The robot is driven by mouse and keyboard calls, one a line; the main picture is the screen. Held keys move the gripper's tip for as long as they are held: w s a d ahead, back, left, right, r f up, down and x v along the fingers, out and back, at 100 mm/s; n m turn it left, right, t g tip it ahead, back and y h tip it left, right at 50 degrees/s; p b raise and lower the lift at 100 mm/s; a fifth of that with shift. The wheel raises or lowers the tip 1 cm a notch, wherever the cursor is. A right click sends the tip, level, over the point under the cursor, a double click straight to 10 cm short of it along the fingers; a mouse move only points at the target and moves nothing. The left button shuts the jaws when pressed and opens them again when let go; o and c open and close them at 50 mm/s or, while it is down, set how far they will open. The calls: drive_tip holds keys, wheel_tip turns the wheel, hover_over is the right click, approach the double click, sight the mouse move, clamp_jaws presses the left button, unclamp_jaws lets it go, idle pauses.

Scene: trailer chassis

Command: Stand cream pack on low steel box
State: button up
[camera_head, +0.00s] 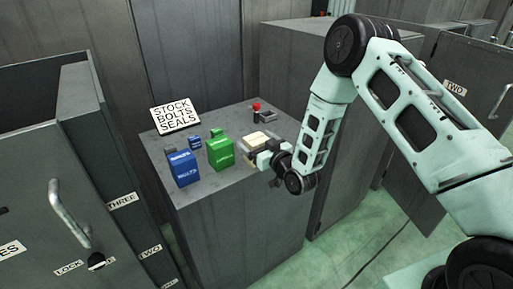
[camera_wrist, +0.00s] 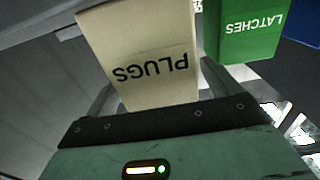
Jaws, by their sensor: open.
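The cream pack (camera_wrist: 140,45), printed PLUGS, fills the upper middle of the wrist view. In the head view the cream pack (camera_head: 257,138) stands on top of the middle grey steel cabinet (camera_head: 235,235), partly hidden by my gripper. My gripper (camera_wrist: 160,85) is open, with one finger at each side of the pack's near end; I cannot tell whether they touch it. In the head view my gripper (camera_head: 264,157) reaches in from the right, low over the cabinet top. I cannot tell which grey steel body is the low steel box.
A green LATCHES pack (camera_wrist: 245,30) stands close to the cream pack; it also shows in the head view (camera_head: 221,153). A blue pack (camera_head: 183,168), smaller packs, a sign (camera_head: 175,115) and a grey item (camera_head: 266,117) by a red knob share the top. Cabinets flank both sides.

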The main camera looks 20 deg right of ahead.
drive_tip(key=shift+w+a, duration=0.1)
drive_tip(key=shift+w, duration=0.1)
drive_tip(key=c, duration=1.3)
